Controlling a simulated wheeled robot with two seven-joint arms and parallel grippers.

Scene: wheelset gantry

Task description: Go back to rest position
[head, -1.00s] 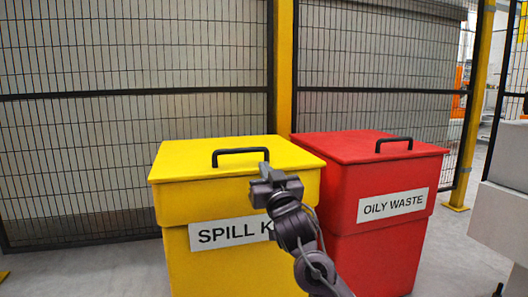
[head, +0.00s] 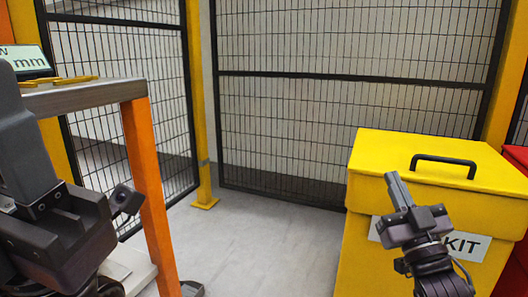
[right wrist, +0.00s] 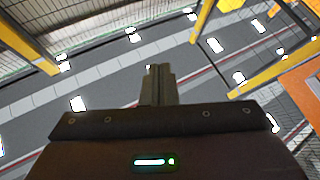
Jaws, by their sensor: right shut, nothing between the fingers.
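My right gripper (head: 394,178) is raised in front of the yellow bin in the head view, its fingers pointing up and together. It holds nothing. In the right wrist view its closed fingers (right wrist: 160,72) stand up against the ceiling with bright lamps. My left gripper (head: 16,95) is large and close at the left edge of the head view, beside the orange-legged table. Its fingertips are partly cut off and I cannot tell how they stand.
The yellow spill kit bin (head: 440,150) stands at the right, with the red bin (head: 518,155) partly cut off beside it. A table with an orange leg (head: 150,190) is at the left. Mesh fence (head: 350,90) closes the back. Grey floor (head: 265,240) between is clear.

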